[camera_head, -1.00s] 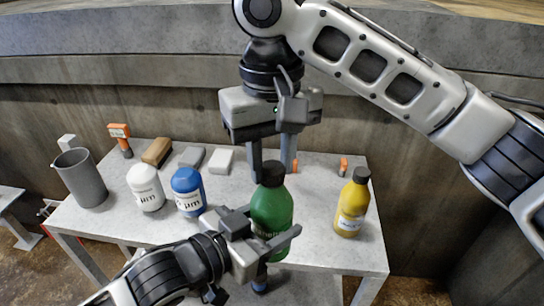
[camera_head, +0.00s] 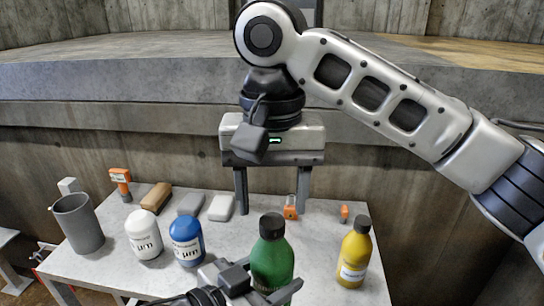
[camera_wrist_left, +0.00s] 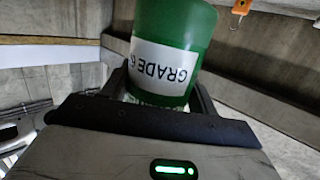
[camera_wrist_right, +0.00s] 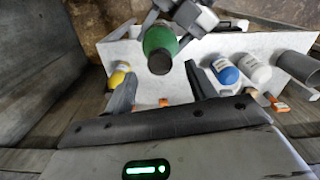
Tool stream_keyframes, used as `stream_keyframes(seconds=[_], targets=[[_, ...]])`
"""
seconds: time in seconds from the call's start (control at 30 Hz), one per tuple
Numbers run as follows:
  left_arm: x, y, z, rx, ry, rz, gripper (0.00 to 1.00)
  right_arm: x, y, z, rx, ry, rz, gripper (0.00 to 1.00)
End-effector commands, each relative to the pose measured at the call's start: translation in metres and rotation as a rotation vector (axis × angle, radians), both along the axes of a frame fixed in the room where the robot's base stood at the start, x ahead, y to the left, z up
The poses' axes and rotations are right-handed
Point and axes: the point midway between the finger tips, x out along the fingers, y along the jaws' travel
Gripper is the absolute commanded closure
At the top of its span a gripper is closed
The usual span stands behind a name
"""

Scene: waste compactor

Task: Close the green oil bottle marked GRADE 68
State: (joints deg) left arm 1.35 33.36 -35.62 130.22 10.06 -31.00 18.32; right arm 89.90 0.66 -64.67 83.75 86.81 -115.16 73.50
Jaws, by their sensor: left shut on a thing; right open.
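The green oil bottle (camera_head: 272,265) stands upright at the front of the table, with a black cap (camera_head: 270,226) on its top. I cannot tell how tight the cap sits. Its label (camera_wrist_left: 164,68) reads GRADE and a partly hidden number in the left wrist view. My left gripper (camera_wrist_left: 160,92) is shut on the bottle's body. My right gripper (camera_head: 271,212) is open and empty, pointing down above and behind the bottle. In the right wrist view, the cap (camera_wrist_right: 160,65) shows between and beyond its fingers, apart from them.
A yellow bottle (camera_head: 354,258) stands right of the green one. Blue (camera_head: 186,243) and white (camera_head: 144,240) bottles stand left, near a grey cup (camera_head: 78,224). Several blocks and orange-topped tools line the table's back edge. A concrete ledge (camera_head: 130,85) rises behind.

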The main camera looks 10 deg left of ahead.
Motion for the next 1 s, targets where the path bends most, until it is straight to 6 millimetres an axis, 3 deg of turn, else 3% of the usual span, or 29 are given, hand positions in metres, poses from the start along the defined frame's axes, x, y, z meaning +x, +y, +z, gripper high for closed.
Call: stream_keyframes(seconds=[0.2, 0.4, 0.6, 1.0], targets=[[0.0, 0.0, 0.001, -0.002, -0.004, 0.0, 1.0, 0.001, 0.0, 0.05, -0.001, -0.006, -0.004, 0.44], [0.0, 0.0, 0.001, -0.002, -0.004, 0.0, 1.0, 0.0, 0.0, 0.08, -0.002, -0.003, -0.002, 0.44], [0.0, 0.0, 0.001, -0.002, -0.004, 0.0, 1.0, 0.0, 0.0, 0.09, 0.0, 0.0, 0.0, 0.44], [0.0, 0.0, 0.001, -0.002, -0.004, 0.0, 1.0, 0.0, 0.0, 0.09, 0.0, 0.001, 0.0, 0.44]])
